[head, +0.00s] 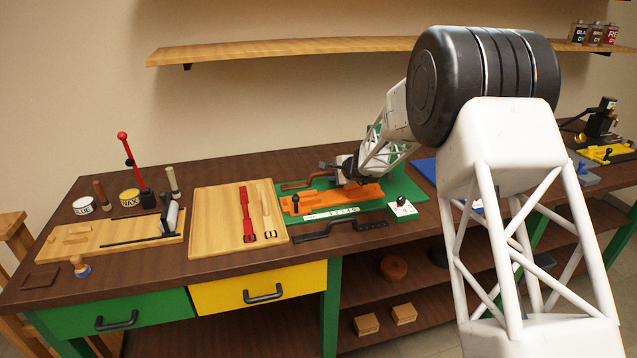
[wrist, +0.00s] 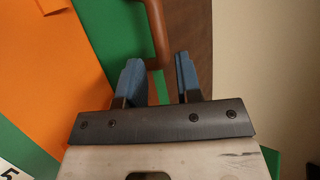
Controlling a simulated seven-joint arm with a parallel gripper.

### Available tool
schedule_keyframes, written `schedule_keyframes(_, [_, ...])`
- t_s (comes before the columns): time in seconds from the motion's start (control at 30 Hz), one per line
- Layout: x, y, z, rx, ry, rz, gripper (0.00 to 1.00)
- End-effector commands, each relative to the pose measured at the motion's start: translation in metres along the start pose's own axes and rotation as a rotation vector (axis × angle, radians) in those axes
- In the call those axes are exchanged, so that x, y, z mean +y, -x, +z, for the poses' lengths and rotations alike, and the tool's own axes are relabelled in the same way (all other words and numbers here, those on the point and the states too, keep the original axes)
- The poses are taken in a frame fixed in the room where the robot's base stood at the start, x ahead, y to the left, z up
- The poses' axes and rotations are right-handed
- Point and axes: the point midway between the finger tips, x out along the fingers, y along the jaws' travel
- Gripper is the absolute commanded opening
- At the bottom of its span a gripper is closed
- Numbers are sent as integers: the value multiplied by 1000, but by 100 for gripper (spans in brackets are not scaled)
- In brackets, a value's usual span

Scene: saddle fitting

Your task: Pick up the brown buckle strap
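The brown buckle strap (head: 296,186) lies at the back edge of the green mat, behind the orange piece. It shows in the wrist view (wrist: 157,30) running down from the top edge, its near end in line with the gap between my fingers. My gripper (wrist: 159,68) is open, with one blue-padded finger on each side of that gap. In the head view my gripper (head: 330,166) is at the right end of the strap. I cannot tell how far above the strap the fingertips are. Part of the strap's right end is hidden by the gripper.
The orange piece (head: 352,196) lies on the green mat (head: 407,185) close to my gripper. A black strap (head: 340,229) lies in front of the mat. A light wooden board (head: 212,215) to the left holds a red strap (head: 247,215) and a tan strap (head: 267,213).

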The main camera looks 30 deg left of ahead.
Motion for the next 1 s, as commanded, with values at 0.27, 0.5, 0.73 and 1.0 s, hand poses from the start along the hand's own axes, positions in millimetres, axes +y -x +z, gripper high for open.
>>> schedule_keyframes(0.27, [0, -8, 0, 0, 0, 0, 32])
schedule_keyframes(0.5, [0, -8, 0, 0, 0, 0, 32])
schedule_keyframes(0.73, [0, -16, 0, -1, 1, 0, 32])
schedule_keyframes(1.0, [1, -39, 0, -1, 0, 1, 32])
